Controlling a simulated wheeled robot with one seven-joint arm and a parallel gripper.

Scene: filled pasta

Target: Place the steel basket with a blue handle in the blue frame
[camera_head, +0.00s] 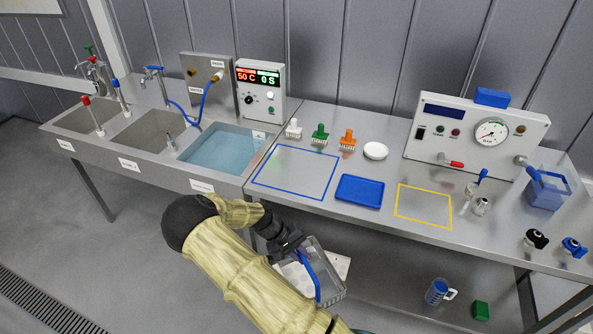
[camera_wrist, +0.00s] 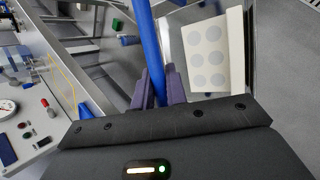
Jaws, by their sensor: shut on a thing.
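The steel basket (camera_head: 331,284) with a blue handle (camera_head: 308,275) hangs from my gripper (camera_head: 287,250), in front of the table's front edge and below its top. In the wrist view the fingers of my gripper (camera_wrist: 160,88) are shut on the blue handle (camera_wrist: 150,45). The blue frame (camera_head: 333,177) is an outline on the steel tabletop, just right of the water-filled sink. It looks empty, and my gripper is in front of it and lower in the picture.
Brushes (camera_head: 320,134) and a white dish (camera_head: 375,151) stand behind the frame. A blue tray (camera_head: 360,191) lies right of it, then a yellow frame (camera_head: 424,207). A white panel with several round spots (camera_wrist: 208,55) shows by the basket. A blue mug (camera_head: 437,291) is below the table.

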